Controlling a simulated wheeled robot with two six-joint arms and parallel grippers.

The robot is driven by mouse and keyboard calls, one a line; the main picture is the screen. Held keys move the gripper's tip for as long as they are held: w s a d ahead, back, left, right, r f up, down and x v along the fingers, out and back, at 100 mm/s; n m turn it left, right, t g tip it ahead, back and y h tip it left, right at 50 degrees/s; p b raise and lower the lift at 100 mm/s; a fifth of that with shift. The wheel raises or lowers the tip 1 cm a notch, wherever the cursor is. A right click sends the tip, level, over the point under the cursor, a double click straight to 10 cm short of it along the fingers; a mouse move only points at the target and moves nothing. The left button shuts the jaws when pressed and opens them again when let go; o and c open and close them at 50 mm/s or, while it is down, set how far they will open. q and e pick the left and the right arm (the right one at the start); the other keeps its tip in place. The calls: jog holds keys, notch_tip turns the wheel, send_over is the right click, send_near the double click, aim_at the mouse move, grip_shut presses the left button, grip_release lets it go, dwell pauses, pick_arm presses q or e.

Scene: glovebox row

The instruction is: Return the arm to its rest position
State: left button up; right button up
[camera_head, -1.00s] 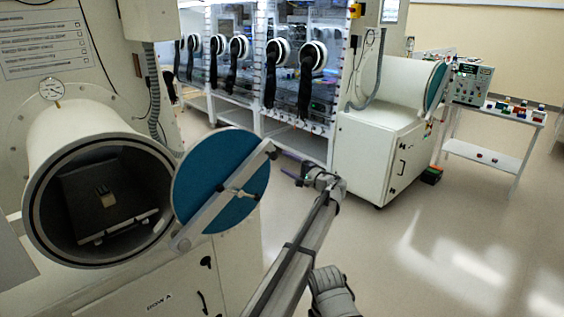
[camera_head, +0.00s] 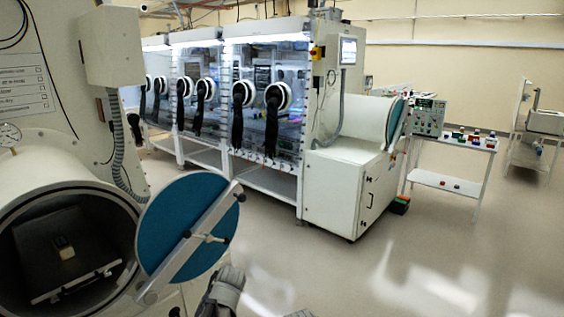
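A grey segmented part of my own arm (camera_head: 222,292) shows at the bottom edge, just below the open round door, and a small grey piece of mine (camera_head: 300,313) shows at the bottom centre. The round door (camera_head: 188,228), with a blue face and a pale bar across it, stands swung open beside the near cylindrical chamber (camera_head: 62,190). The chamber mouth is open. Inside it is a dark tray (camera_head: 75,285) with a small pale block (camera_head: 65,250) on it.
A row of gloveboxes (camera_head: 215,95) with black gloves runs along the back. A white cabinet (camera_head: 345,190) carries another cylindrical chamber (camera_head: 365,118). A white cart (camera_head: 450,184) with small coloured items stands right of it. The floor (camera_head: 400,265) at right is clear.

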pick_arm(q)
jog(key=s+d+f+n+g+h, duration=0.1)
jog(key=s+d+h, duration=0.1)
jog(key=s, duration=0.4)
jog(key=s+d+f+n+h, duration=0.1)
jog(key=s+d+h, duration=0.15)
jog(key=s, duration=0.45)
jog(key=s+d+m+g+y, duration=0.1)
jog(key=s+d+m, duration=0.3)
jog(key=d, duration=0.6)
jog(key=shift+s+d, duration=0.4)
jog(key=shift+s, duration=0.05)
jog(key=shift+a, duration=0.15)
